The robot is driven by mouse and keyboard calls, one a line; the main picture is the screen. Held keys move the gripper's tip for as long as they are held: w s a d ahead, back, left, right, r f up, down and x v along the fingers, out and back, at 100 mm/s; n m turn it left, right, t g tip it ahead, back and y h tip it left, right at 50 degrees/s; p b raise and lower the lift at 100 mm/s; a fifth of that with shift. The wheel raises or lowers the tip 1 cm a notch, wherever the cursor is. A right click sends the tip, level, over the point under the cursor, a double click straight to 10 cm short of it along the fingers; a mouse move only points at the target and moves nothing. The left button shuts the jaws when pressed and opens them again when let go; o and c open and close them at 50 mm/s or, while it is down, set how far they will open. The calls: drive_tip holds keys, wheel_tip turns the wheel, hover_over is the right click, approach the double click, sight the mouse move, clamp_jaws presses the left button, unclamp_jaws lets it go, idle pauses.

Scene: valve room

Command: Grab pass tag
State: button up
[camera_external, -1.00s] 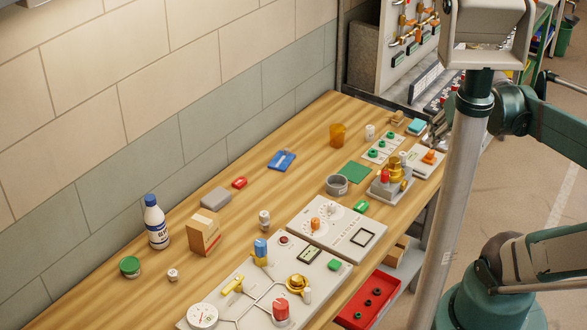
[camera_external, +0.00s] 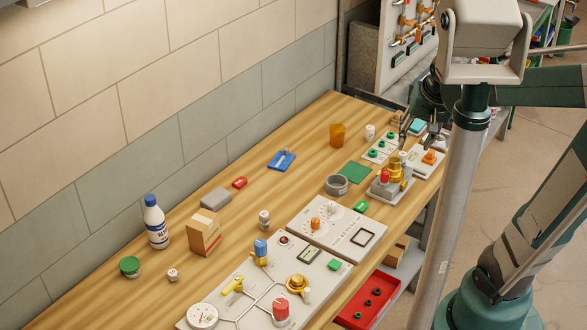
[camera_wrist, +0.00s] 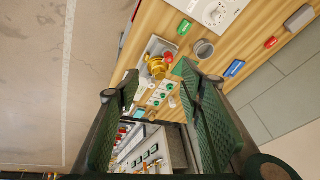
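A small green tag (camera_external: 361,206) lies flat on the wooden bench, just behind the grey panel with dials; it also shows in the wrist view (camera_wrist: 184,27). A small red tag (camera_external: 239,183) lies nearer the wall and shows in the wrist view (camera_wrist: 271,42). I cannot read either one's lettering, so which is the pass tag is not certain. My gripper (camera_external: 420,125) is above the far end of the bench, well away from both tags. In the wrist view its two green-padded fingers (camera_wrist: 152,95) are wide apart with nothing held between them.
A brass valve unit (camera_external: 390,184), a grey cup (camera_external: 337,185) and a green mat (camera_external: 354,172) stand near the green tag. A pole crosses the external view's right side.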

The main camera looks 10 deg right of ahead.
drive_tip(key=w+a+f+m+g+b, duration=0.25)
drive_tip(key=w+a+f, duration=0.3)
drive_tip(key=f, duration=0.35)
drive_tip(key=m+g+b, duration=0.1)
drive_tip(key=m+g, duration=0.1)
drive_tip(key=m, duration=0.1)
approach(362, 204)
drive_tip(key=shift+s+a, duration=0.15)
drive_tip(key=shift+s, duration=0.1)
drive_tip(key=shift+a+f, duration=0.1)
drive_tip(key=shift+f, duration=0.15)
drive_tip(key=shift+f, duration=0.1)
drive_tip(key=shift+f, duration=1.2)
drive_tip(key=shift+f, duration=2.6)
